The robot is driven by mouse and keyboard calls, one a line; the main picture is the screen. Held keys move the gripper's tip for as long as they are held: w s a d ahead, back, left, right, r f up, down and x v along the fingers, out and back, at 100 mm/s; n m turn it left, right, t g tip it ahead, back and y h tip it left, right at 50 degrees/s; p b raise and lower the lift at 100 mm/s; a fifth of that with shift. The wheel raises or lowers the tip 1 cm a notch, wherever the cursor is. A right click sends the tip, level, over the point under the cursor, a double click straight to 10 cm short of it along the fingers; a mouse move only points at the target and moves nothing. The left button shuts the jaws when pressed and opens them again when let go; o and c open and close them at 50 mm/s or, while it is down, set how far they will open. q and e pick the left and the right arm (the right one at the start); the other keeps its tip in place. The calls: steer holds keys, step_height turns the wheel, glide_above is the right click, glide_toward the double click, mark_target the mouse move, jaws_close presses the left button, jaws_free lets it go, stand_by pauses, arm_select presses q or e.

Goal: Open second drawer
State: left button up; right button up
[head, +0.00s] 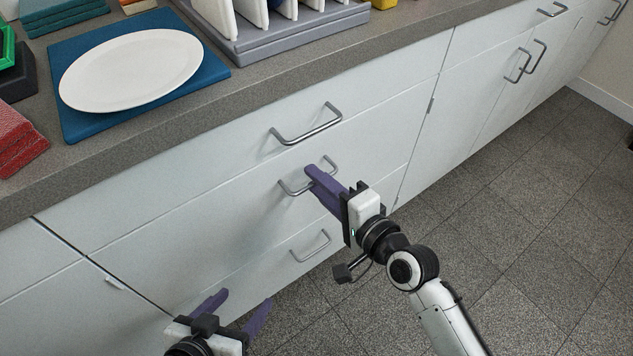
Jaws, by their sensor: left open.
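The second drawer (225,228) is the middle front of a white stack of three and looks flush with its neighbours. Its metal bar handle (291,191) is partly covered by my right gripper (313,174). The purple fingers of that gripper lie close together across the handle's middle. Whether they are clamped on the bar or only around it cannot be told. My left gripper (240,301) is low at the bottom of the view, open and empty, its fingers apart, in front of the lower cabinet and away from the handles.
The top drawer's handle (308,128) is just above and the bottom drawer's handle (311,247) just below. The grey countertop (262,62) overhangs, bearing a white plate (130,70) and a dish rack (285,38). The tiled floor (520,215) at right is clear.

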steer(key=shift+w+a, duration=0.25)
steer(key=shift+w, duration=0.05)
jaws_close()
steer(key=shift+f, duration=0.1)
stand_by(1.2)
